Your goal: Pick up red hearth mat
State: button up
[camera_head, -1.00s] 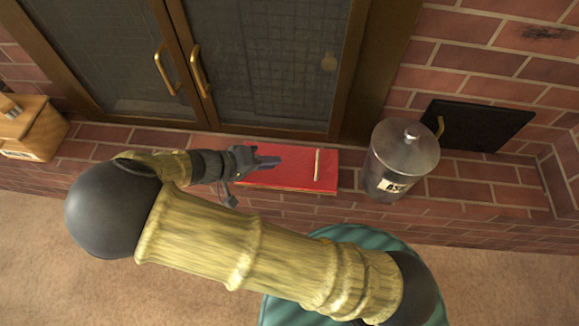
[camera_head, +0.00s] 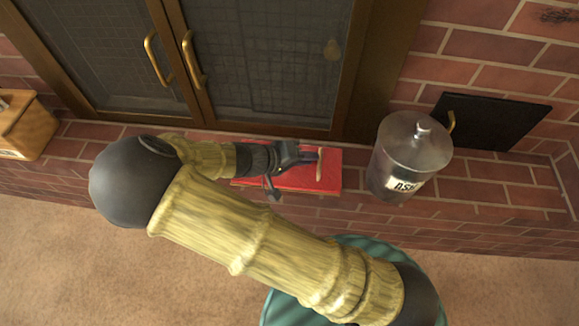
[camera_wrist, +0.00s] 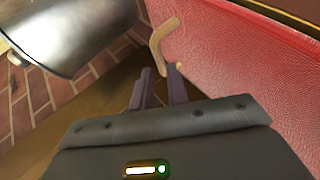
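The red hearth mat (camera_head: 308,181) is a flat red rectangle on the brick hearth, in front of the mesh doors. In the wrist view its textured red surface (camera_wrist: 240,70) fills the right side. A thin tan bar (camera_head: 320,165) shows at its right part, and a tan curved piece (camera_wrist: 162,40) shows just beyond my fingertips in the wrist view. My gripper (camera_head: 312,157) is over the mat and hides part of it. Its two fingers (camera_wrist: 160,85) are apart with a narrow gap, and I see nothing clearly held between them. Whether they touch the tan piece is unclear.
A metal ash can (camera_head: 408,155) stands close to the mat's right; it also shows in the wrist view (camera_wrist: 75,30). A black hatch (camera_head: 495,122) is behind it. Mesh doors with brass handles (camera_head: 195,62) stand behind the mat. A wooden box (camera_head: 28,125) is far left.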

aim_at(320, 160)
jog(key=shift+s, duration=0.2)
jog(key=shift+w+d+f+b, duration=0.15)
jog(key=shift+d+f+b, duration=0.15)
jog(key=shift+b, duration=0.2)
jog(key=b+x, duration=0.3)
jog(key=shift+d+f, duration=0.25)
jog(key=shift+f, duration=0.1)
jog(key=shift+w+d, duration=0.2)
jog(key=shift+d, duration=0.1)
jog(key=shift+w, duration=0.15)
jog(key=shift+d, duration=0.1)
jog(key=shift+c, duration=0.3)
grip_shut()
